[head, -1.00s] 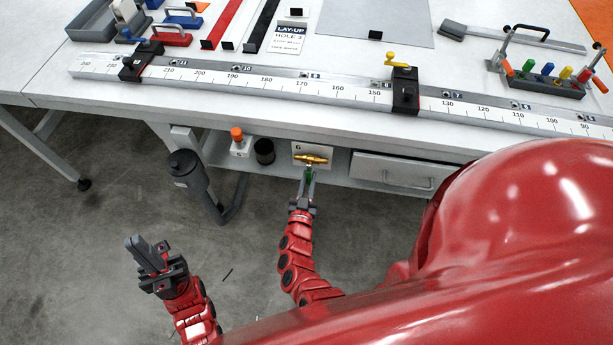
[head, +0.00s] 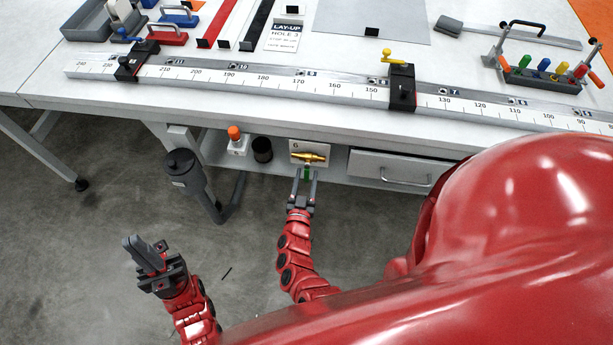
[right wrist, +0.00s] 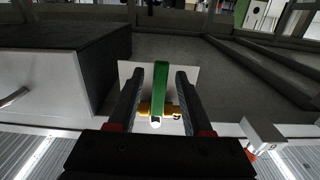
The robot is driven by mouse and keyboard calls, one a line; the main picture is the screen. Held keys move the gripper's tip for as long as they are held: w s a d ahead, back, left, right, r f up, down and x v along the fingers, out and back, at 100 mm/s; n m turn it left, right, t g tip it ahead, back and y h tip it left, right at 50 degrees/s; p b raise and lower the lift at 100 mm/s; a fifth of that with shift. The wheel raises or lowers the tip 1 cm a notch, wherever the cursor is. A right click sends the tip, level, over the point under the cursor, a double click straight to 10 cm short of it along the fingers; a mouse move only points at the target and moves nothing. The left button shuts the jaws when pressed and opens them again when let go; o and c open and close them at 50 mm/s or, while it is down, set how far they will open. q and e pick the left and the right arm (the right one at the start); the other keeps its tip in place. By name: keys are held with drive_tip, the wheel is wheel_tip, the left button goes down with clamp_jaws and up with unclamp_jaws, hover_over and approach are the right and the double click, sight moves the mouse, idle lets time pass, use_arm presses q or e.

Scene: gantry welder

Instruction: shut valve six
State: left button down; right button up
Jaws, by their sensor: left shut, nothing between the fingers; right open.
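Valve six has a brass body (head: 309,157) lying across a white plate marked 6 (head: 297,147) under the bench top. Its green handle (head: 307,173) hangs down from the body, at right angles to it. My right gripper (head: 305,175) is open, with its fingers on either side of the handle. In the right wrist view the green handle (right wrist: 161,88) stands between the two open fingers (right wrist: 157,92), with a gap on each side; the brass body (right wrist: 150,109) shows behind. My left gripper (head: 143,251) is shut and empty, away to the left over the floor.
Left of the valve are an orange-topped white box (head: 236,141) and a dark cup (head: 262,150). A drawer (head: 390,170) is to its right. The bench top (head: 120,100) overhangs the valve.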

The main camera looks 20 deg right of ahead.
drive_tip(key=b+v, duration=0.3)
drive_tip(key=v, duration=1.4)
drive_tip(key=shift+a, duration=0.1)
